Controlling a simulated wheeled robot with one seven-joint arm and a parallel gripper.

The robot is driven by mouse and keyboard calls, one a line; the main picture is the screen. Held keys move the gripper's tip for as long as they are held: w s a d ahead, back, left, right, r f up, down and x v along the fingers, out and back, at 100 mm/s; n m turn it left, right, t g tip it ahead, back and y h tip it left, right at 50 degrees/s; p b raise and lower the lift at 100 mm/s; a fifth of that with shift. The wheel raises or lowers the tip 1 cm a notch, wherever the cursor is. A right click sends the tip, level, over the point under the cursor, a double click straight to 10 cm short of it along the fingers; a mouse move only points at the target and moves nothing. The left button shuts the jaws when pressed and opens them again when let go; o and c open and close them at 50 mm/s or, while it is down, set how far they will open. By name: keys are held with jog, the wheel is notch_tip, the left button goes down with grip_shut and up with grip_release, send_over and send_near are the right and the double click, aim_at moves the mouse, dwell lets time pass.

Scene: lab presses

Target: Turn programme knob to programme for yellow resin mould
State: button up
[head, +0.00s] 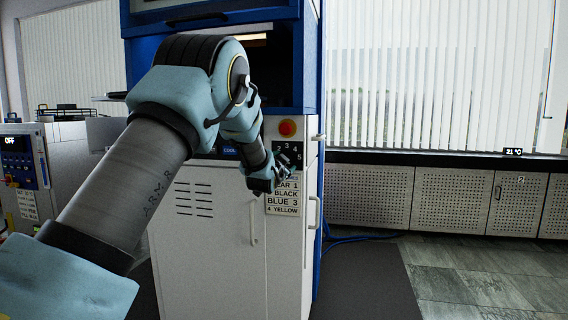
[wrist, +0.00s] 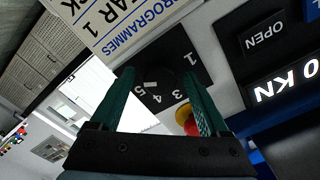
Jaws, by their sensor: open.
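The black dial plate (head: 288,147) with white numbers is on the front of the press, below a red button. In the wrist view the dark programme knob (wrist: 164,76) sits on it; a small white mark shows on the side toward 4 and 5, but which number it points at is unclear. My gripper (wrist: 157,75) is open, with its green fingers on either side of the knob in the picture; contact cannot be told. In the head view my gripper (head: 278,178) partly covers the dial. The programme label (head: 283,205) below reads "4 YELLOW" on its bottom line.
The red button (head: 287,128) is just above the dial and close to one finger in the wrist view (wrist: 187,119). A door handle (head: 314,212) projects at right.

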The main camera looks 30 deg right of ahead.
jog(key=shift+s, duration=0.1)
jog(key=b+v, duration=0.1)
jog(key=v, duration=0.9)
jog(key=shift+s+a, duration=0.2)
jog(key=shift+a, duration=0.05)
jog(key=a+f+n+g+y, duration=0.1)
jog(key=a+f+n+y, duration=0.2)
jog(key=a, duration=0.5)
jog(key=w+a+f+n+g+y, duration=0.1)
jog(key=a+f+n+y, duration=0.1)
jog(key=a+f, duration=0.35)
jog(key=a+f+n+g+y, duration=0.1)
jog(key=a+f+n+y, duration=0.15)
jog(key=a, duration=0.75)
jog(key=s+a+f+n+g+y, duration=0.2)
jog(key=s+a+f+n+g, duration=0.2)
jog(key=s+a, duration=0.65)
jog(key=s+a+f+n+g+y, duration=0.3)
jog(key=s+a+f+n+g, duration=0.1)
jog(key=s+a, duration=0.65)
notch_tip(320, 180, up, 19)
jog(key=p, duration=1.9)
jog(key=shift+a+g, duration=0.3)
jog(key=shift+a, duration=0.1)
